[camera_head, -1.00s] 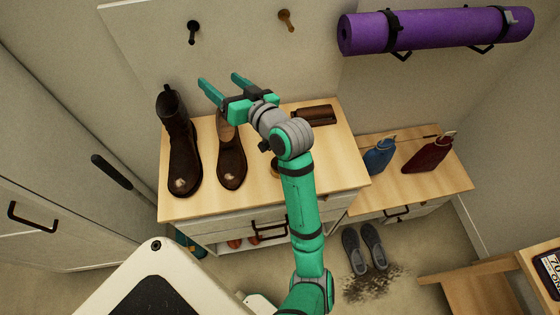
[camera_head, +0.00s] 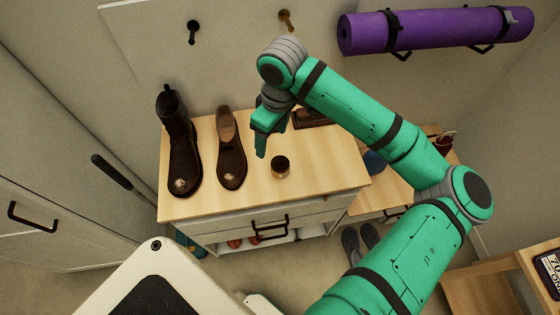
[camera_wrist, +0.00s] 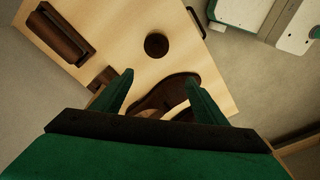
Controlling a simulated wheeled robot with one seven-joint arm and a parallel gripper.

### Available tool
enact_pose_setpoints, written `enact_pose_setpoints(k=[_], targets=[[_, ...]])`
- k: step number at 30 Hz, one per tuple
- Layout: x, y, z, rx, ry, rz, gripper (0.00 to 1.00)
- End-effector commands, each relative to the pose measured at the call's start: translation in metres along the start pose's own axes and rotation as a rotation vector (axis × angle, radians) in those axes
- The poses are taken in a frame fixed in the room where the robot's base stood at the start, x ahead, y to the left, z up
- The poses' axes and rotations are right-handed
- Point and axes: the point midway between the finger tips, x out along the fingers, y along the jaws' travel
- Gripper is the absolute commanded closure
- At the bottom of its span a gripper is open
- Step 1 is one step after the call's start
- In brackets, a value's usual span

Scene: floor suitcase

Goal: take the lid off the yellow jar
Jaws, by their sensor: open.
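A small jar (camera_head: 280,172) stands upright on the wooden cabinet top, right of the brown shoe. Its dark round lid (camera_head: 280,161) is on it, and a thin yellowish body shows below. In the wrist view the dark lid (camera_wrist: 156,45) shows from above, beyond my fingertips. My gripper (camera_head: 262,150) is open and points down, above the cabinet top, left of and behind the jar in the head view. In the wrist view the open fingers (camera_wrist: 158,78) have nothing held between them; the shoe lies below them.
A brown shoe (camera_head: 231,155) and a tall dark boot (camera_head: 180,150) stand left of the jar. A brown brush-like block (camera_head: 310,117) lies behind it, partly hidden by my arm. The cabinet top (camera_head: 320,170) right of the jar is clear. A purple roll (camera_head: 430,30) hangs on the wall.

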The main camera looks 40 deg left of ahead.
Motion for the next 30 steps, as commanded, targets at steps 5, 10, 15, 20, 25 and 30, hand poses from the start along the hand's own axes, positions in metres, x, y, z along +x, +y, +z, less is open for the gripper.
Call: enact_pose_setpoints(k=[5,10,15,20,25,30], targets=[[-0.005,0.007,0.026,0.003,-0.104,0.013,0.33],[0.011,0.008,0.032,0.004,-0.122,0.013,0.33],[0.036,0.008,0.033,0.004,-0.119,0.012,0.33],[0.048,0.009,0.034,0.003,-0.118,0.014,0.33],[0.061,0.010,0.032,0.002,-0.118,0.013,0.33],[0.085,0.013,0.028,0.003,-0.118,0.013,0.33]])
